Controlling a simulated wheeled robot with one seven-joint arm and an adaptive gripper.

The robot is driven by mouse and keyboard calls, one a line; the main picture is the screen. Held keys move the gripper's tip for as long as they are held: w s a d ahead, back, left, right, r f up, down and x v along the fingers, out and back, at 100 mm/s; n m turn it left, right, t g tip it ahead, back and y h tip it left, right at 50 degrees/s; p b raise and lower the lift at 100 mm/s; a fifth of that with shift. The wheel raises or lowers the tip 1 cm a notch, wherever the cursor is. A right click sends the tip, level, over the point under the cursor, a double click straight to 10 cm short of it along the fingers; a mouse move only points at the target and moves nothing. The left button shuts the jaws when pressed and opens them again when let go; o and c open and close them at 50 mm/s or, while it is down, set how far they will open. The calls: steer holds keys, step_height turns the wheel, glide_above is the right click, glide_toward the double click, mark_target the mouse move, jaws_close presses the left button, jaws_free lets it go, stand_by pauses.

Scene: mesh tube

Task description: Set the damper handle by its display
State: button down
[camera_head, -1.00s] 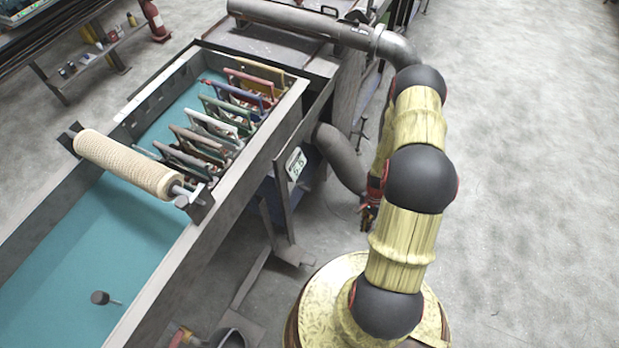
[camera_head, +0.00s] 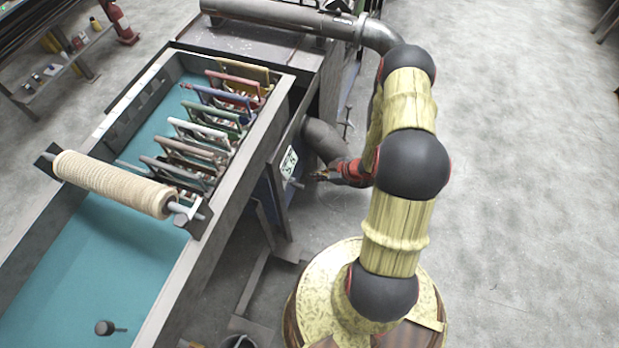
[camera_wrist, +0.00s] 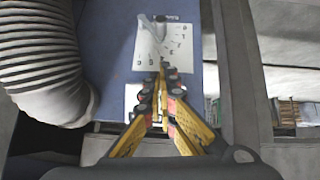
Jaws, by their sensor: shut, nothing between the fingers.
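A blue panel (camera_wrist: 112,60) carries a white plate (camera_wrist: 172,50) printed with digits, and a pale grey damper handle (camera_wrist: 152,36) lies over the plate's upper left part. The handle's exact setting is too small to read. In the head view the plate (camera_head: 289,161) shows at a slant on the tank's side, with blurred marks. My gripper (camera_wrist: 166,72) has yellow fingers with dark tips brought together and nothing between them. The tips appear just below the handle and overlap the plate's lower edge; I cannot tell whether they touch. My gripper (camera_head: 318,175) points left toward the panel in the head view.
A ribbed grey duct (camera_wrist: 42,60) runs close on the left of the panel in the wrist view. A long tank (camera_head: 130,230) with a roller (camera_head: 115,183) and several coloured frames stands on the left. The floor at right is clear.

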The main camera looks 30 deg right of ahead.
steer(key=b, duration=0.3)
glide_toward(296, 183)
steer(key=w+a, duration=0.1)
steer(key=w+a+r, duration=0.1)
steer(key=shift+w+a+r, duration=0.1)
steer(key=shift+w+a, duration=0.15)
steer(key=shift+w, duration=0.15)
steer(key=f, duration=0.2)
steer(key=f+b, duration=0.1)
steer(key=shift+w+f, duration=0.15)
steer(key=shift+w, duration=0.15)
steer(key=shift+f, duration=0.5)
steer(key=shift+a+f+b, duration=0.1)
steer(key=shift+f+b, duration=0.25)
steer(key=shift+f, duration=0.15)
steer(key=shift+r, duration=0.1)
steer(key=shift+w+d+r, duration=0.3)
steer(key=shift+w+d, duration=0.15)
steer(key=shift+d, duration=0.15)
